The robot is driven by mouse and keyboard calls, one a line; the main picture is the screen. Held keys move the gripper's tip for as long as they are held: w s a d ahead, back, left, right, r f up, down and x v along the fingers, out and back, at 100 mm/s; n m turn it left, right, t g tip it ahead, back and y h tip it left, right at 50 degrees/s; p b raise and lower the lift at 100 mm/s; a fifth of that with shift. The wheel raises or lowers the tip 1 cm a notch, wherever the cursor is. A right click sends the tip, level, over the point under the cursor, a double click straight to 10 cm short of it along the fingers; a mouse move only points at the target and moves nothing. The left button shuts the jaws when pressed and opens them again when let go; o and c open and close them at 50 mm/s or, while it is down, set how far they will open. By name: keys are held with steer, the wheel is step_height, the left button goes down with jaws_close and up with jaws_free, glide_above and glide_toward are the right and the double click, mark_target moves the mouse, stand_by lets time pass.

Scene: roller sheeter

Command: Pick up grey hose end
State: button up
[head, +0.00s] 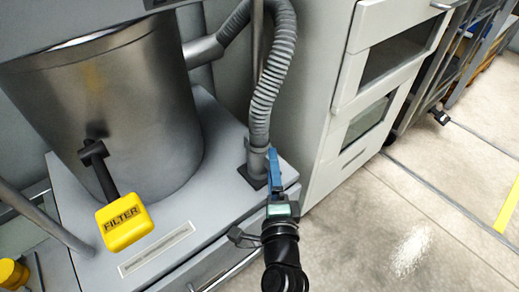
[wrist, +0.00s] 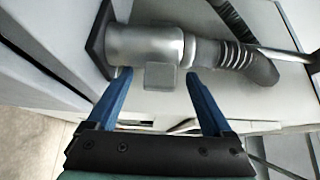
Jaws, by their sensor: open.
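In the wrist view the hose end (wrist: 150,46) lies across the picture, with a small square tab (wrist: 160,76) facing me and the ribbed part to the right. My gripper (wrist: 158,76) is open, its two blue fingers pointing at the hose end, with the tab between the tips. In the head view my gripper (head: 272,160) is beside the cuff; contact cannot be told.
A large metal drum (head: 110,100) stands on the grey platform (head: 205,200), with a yellow FILTER tag (head: 124,222) on a black handle. A white cabinet (head: 345,110) stands right of the hose.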

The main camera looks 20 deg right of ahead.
steer(key=shift+c, duration=0.3)
jaws_close()
steer(key=shift+r, duration=0.15)
step_height(320, 180, up, 10)
steer(key=p, duration=0.9)
